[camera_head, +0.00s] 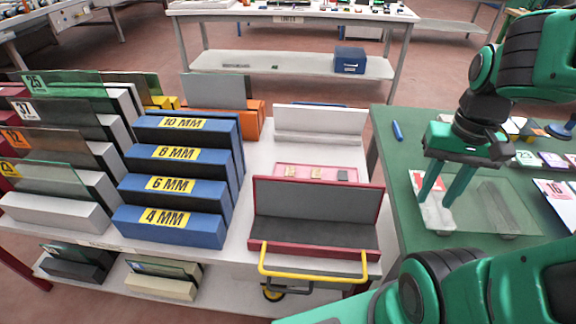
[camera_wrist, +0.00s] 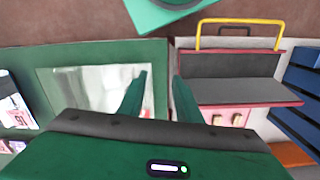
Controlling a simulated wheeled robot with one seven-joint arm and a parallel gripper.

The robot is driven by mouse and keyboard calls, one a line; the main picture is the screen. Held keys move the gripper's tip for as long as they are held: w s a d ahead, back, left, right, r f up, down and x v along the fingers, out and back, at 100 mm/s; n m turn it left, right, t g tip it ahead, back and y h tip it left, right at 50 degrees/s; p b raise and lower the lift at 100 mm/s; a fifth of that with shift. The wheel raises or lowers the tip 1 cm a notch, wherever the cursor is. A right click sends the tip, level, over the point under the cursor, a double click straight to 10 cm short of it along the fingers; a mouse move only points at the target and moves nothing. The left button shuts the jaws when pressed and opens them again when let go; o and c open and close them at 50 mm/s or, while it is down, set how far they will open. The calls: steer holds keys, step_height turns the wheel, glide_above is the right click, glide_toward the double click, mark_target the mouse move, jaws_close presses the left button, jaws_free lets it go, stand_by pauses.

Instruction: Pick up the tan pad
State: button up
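Two small tan-coloured pads, a left one (camera_head: 290,171) and a middle one (camera_head: 316,173), lie in a pink tray (camera_head: 303,179) on the white cart. I cannot tell clearly how their shades differ. A dark grey pad (camera_head: 342,175) lies to their right. In the wrist view, the two light pads (camera_wrist: 217,119) (camera_wrist: 238,120) show near the right of centre. My gripper (camera_head: 434,203) is open and empty, above the green table to the right of the tray. Its two fingers also show in the wrist view (camera_wrist: 161,88), apart with nothing between them.
A red-edged grey rack (camera_head: 318,207) with a yellow handle stands in front of the tray, and a white block (camera_head: 320,125) behind it. Blue labelled racks (camera_head: 175,190) stand left. A glass sheet (camera_head: 490,208) and blue marker (camera_head: 397,131) lie on the green table (camera_head: 392,165).

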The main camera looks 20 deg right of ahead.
steer(key=shift+w+a, duration=0.15)
steer(key=shift+w, duration=0.15)
